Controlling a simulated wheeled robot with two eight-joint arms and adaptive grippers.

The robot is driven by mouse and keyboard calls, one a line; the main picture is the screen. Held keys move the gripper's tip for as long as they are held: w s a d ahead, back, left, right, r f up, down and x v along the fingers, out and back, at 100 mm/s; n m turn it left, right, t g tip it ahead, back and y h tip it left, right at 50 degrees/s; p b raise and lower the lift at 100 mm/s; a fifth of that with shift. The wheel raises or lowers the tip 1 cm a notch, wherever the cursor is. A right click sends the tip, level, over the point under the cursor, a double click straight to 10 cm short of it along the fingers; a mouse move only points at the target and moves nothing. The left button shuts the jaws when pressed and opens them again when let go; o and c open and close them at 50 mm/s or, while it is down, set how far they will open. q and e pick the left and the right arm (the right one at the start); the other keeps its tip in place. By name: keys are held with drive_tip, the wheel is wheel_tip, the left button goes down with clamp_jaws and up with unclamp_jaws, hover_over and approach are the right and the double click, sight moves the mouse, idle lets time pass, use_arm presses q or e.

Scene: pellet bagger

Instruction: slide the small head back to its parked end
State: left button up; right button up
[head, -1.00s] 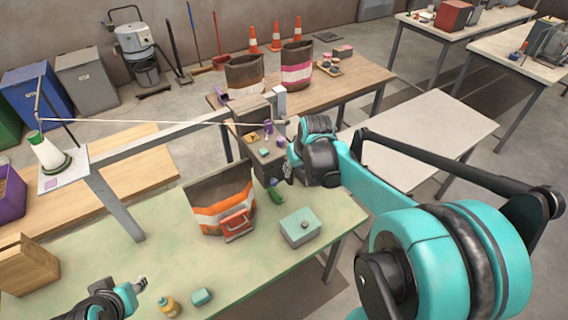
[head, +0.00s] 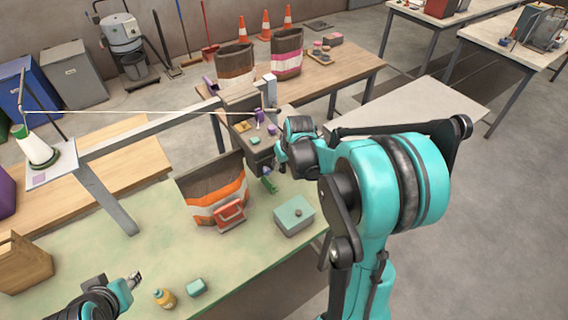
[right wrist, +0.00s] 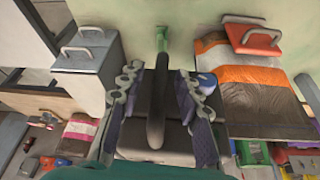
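The small head (head: 243,103) is a grey-brown box at the right end of the grey rail (head: 150,132), with purple and green knobs on its front panel. A thread runs to it from the left. My right gripper (head: 280,156) is at its right side. In the right wrist view the fingers of my right gripper (right wrist: 158,95) are spread on both sides of a dark curved handle (right wrist: 156,110), with gaps visible. Whether the fingers touch the handle is unclear. My left gripper (head: 134,281) is low over the green table, apart from everything; its finger gap is unclear.
An orange-striped bag (head: 215,190) stands left below the head, with a red-orange clip (head: 230,213) in front. A thread cone (head: 35,146) stands far left.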

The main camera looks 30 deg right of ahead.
clamp_jaws()
drive_tip(key=shift+a, duration=0.1)
drive_tip(key=s+a+b, duration=0.3)
drive_tip(key=a, duration=3.9)
drive_tip(key=shift+s+a, duration=0.2)
drive_tip(key=shift+a, duration=0.2)
drive_tip(key=shift+o, duration=0.5)
unclamp_jaws()
drive_tip(key=v, duration=1.2)
